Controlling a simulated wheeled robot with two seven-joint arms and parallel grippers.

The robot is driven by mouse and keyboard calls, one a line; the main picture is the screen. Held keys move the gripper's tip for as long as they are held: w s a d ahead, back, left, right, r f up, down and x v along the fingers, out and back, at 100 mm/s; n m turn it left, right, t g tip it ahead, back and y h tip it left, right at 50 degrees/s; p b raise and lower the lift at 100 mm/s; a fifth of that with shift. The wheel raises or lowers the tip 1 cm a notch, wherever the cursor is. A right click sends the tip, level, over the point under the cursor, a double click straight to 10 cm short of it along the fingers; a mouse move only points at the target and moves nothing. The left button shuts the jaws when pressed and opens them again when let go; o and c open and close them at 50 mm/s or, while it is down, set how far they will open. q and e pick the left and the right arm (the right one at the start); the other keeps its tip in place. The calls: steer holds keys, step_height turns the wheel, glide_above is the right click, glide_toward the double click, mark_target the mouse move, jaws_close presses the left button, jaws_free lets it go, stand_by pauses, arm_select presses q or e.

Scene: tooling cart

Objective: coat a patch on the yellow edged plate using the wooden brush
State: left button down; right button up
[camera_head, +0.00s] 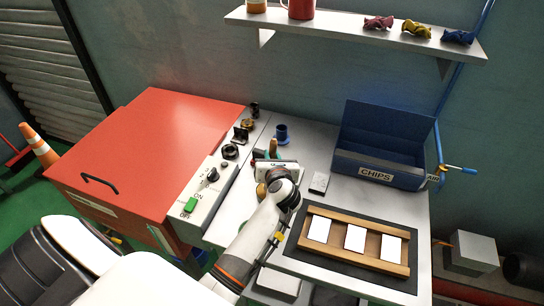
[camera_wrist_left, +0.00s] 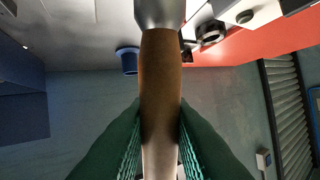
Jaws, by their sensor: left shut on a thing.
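My left gripper (camera_head: 270,156) is over the grey worktop, left of the plates. In the left wrist view, its dark green finger pads (camera_wrist_left: 160,135) are shut on the wooden brush (camera_wrist_left: 160,75). The brush has a brown handle and a grey metal-like part above it; its bristles cannot be made out. In the head view, a bit of brown handle (camera_head: 273,145) shows at the fingers. Three white plates (camera_head: 355,239) lie in a row on a wooden rack (camera_head: 340,258). I cannot tell a yellow edge on any of them. My right gripper is not in view.
The rack lies on a dark mat (camera_head: 402,279) at the front right. A blue cup (camera_head: 282,132) stands behind my gripper. A blue chips bin (camera_head: 384,143) stands at the back right. A red cabinet (camera_head: 145,150) and a switch panel (camera_head: 206,190) are on the left.

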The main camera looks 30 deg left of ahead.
arm_select(q)
steer(key=shift+f+b, duration=0.4)
steer(key=shift+f, duration=0.1)
stand_by(0.5)
steer(key=shift+f, duration=0.1)
stand_by(0.8)
step_height(320, 180, up, 7)
steer(key=p, duration=0.7)
stand_by(0.8)
